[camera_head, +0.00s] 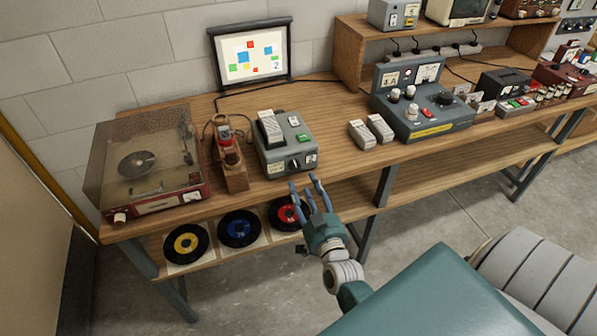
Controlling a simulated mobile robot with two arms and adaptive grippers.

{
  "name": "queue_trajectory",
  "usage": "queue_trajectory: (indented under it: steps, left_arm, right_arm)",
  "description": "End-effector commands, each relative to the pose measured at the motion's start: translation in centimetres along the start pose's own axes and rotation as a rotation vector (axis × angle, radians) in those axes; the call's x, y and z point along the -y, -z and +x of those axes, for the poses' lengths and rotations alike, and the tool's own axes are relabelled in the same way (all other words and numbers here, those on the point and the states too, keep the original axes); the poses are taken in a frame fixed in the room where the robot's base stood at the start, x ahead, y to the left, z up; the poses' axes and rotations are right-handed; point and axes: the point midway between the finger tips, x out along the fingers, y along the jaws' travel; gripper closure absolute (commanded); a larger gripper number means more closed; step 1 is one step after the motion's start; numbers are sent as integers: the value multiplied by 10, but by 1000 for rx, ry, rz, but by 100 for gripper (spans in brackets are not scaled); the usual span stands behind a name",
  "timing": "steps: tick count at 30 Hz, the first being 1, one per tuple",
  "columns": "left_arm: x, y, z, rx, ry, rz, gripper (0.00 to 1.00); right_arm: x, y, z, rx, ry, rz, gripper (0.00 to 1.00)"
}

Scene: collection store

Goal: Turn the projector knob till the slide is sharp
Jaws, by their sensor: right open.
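The grey projector (272,158) stands on the wooden bench, with a pale slanted part on top. My right gripper (308,184) is in front of the bench edge, just below the projector's front in the picture. Its blue fingers are spread and empty, apart from the knob. My left gripper is not in view.
A record player (155,165) and a wooden holder (232,168) stand left of the projector. Two pale boxes (371,131) and a grey control unit (425,118) stand right. Records (238,228) lie on the lower shelf.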

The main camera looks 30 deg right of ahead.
Motion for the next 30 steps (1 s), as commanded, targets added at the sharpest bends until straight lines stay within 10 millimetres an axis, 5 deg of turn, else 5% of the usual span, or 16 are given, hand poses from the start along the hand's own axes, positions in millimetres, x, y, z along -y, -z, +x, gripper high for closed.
queue_trajectory:
  steps: [9, 23, 30]
  left_arm:
    - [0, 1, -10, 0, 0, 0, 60]
    - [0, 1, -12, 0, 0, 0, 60]
    - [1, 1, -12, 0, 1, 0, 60]
  right_arm:
    - [0, 1, 56, 0, 1, 0, 56]
    - [0, 0, 70, 1, 0, 0, 56]
    - [0, 0, 70, 0, 0, 1, 100]
